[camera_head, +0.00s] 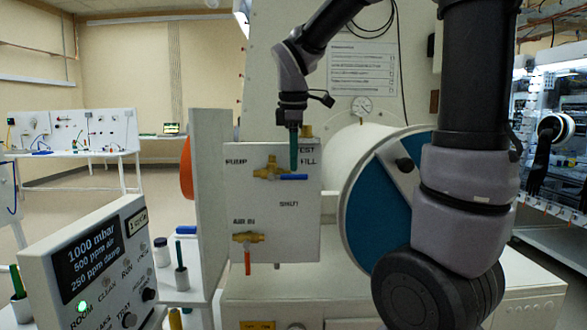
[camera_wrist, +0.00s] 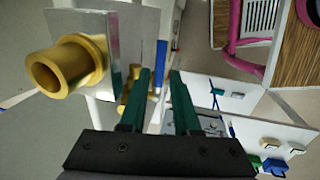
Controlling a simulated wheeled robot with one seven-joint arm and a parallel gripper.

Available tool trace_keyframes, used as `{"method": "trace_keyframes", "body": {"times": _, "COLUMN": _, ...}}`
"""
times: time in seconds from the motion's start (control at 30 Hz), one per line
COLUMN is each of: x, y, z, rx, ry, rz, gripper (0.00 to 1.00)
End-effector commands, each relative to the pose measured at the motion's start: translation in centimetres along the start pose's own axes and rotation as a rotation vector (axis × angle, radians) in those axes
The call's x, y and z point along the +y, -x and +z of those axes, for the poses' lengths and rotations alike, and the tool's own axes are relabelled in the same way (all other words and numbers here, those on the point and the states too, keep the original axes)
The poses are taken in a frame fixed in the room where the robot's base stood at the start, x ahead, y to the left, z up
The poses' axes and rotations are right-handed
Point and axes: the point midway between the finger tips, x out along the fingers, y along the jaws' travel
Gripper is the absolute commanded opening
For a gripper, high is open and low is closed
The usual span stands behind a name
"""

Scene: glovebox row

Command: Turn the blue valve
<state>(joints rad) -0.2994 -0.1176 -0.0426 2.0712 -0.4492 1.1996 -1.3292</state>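The brass body (camera_wrist: 134,92) is partly hidden by a finger.
A second brass valve (camera_head: 248,237) with an orange-red handle (camera_head: 248,262) hangs lower on the panel. A large brass fitting (camera_wrist: 68,66) is close to my gripper. A white upright board (camera_head: 210,190) stands left of the panel. A display box (camera_head: 95,265) is at front left.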

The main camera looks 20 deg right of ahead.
Motion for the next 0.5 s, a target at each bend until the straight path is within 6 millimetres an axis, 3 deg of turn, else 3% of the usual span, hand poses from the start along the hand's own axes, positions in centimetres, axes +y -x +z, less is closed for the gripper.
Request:
{"method": "trace_keyframes", "body": {"times": 0.2, "x": 0.0, "y": -2.5, "z": 0.0, "rx": 0.0, "ry": -0.001, "rz": 0.0, "gripper": 0.31}}
{"method": "trace_keyframes", "body": {"times": 0.5, "x": 0.0, "y": -2.9, "z": 0.0, "rx": 0.001, "ry": -0.002, "rz": 0.001, "gripper": 0.31}}
